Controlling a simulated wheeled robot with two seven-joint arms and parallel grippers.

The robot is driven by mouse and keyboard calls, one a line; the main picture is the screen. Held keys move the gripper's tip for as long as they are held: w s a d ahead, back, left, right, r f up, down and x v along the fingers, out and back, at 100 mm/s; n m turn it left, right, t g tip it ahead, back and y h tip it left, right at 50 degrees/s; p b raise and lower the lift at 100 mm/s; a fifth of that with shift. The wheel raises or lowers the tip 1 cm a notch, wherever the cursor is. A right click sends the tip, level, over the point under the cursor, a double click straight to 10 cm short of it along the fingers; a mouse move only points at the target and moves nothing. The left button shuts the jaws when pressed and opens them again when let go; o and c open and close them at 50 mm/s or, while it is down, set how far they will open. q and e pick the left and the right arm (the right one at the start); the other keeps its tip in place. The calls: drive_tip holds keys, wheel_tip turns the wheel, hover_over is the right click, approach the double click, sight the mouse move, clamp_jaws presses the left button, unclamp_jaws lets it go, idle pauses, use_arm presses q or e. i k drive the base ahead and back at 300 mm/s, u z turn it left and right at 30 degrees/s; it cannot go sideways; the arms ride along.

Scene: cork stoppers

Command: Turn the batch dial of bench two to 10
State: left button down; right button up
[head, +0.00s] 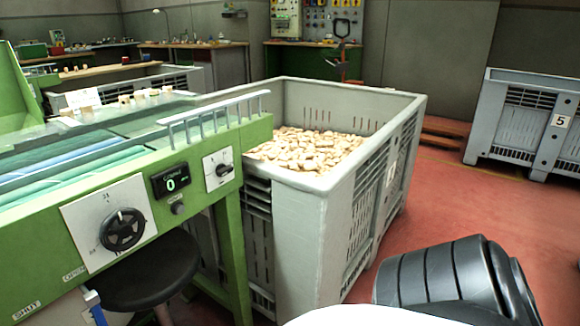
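A green bench (150,183) stands at the left. A large black dial (122,229) sits on a white plate on its front; the plate's small marks are too blurred to read surely. Right of it a black display (170,180) shows a green 0, with a small black knob (178,208) below. A smaller black dial (224,170) sits on a second white plate near the bench's right end. I cannot read which dial is the batch dial, nor a bench number. Neither of my grippers can be made out, and nothing touches the dials.
A grey crate (340,185) full of cork stoppers (306,147) stands against the bench's right end. A dark round stool (150,275) is below the large dial. Labels OPEN and SHUT mark the bench's lower left. Another crate (520,118) marked 5 stands right. Red floor (450,205) between is clear.

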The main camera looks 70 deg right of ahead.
sight(222, 170)
drive_tip(key=z, duration=5.7)
drive_tip(key=i, duration=0.1)
drive_tip(key=u, duration=3.7)
